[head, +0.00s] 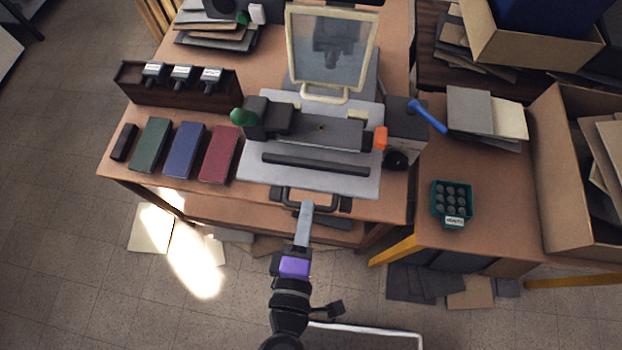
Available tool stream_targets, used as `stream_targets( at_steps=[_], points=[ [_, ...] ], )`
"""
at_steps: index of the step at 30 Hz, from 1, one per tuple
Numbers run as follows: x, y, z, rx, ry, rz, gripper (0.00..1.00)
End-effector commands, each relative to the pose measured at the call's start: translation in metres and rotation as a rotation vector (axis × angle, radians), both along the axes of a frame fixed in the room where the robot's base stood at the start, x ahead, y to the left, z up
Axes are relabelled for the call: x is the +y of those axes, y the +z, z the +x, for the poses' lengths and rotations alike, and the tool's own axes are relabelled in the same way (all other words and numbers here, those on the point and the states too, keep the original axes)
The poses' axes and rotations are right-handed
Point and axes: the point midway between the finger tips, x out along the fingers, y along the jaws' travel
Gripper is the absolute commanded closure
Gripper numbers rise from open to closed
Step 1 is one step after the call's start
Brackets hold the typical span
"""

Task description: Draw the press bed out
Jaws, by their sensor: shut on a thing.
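The press bed (257,176) is a flat light grey plate under the dark press head (325,130) on the brown workbench. A dark bar (315,165) lies across the bed. A dark bracket-shaped handle (328,204) sticks out at the bed's front edge, over the bench's front edge. My gripper (306,207) reaches up from below and is shut on this handle, near its middle. The fingertips are small here and partly merge with the handle.
Green, blue and red covers (184,150) lie left of the press, near a dark rack (180,90) of stamps. A framed screen (331,50) stands behind. A side table right holds a green tray (452,203) and cardboard boxes (575,160). Floor in front is partly clear.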

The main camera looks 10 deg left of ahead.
Motion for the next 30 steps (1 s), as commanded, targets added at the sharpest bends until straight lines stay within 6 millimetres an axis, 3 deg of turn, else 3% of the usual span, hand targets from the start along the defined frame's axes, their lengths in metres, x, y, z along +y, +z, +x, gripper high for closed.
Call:
stream_targets(
  at_steps=[3, 9, 23, 24, 27, 30],
  points=[
    [0.000, -0.002, -0.020, 0.004, 0.001, -0.001, 1.00],
    [0.001, -0.002, -0.037, 0.003, 0.000, -0.002, 1.00],
    [0.002, -0.002, -0.044, 0.005, 0.002, -0.001, 1.00],
    [0.002, -0.002, -0.044, 0.005, 0.002, -0.001, 0.83],
    [0.002, -0.002, -0.044, 0.004, 0.002, -0.001, 0.66],
    [0.002, -0.001, -0.043, 0.003, 0.001, -0.001, 0.66]
  ],
)
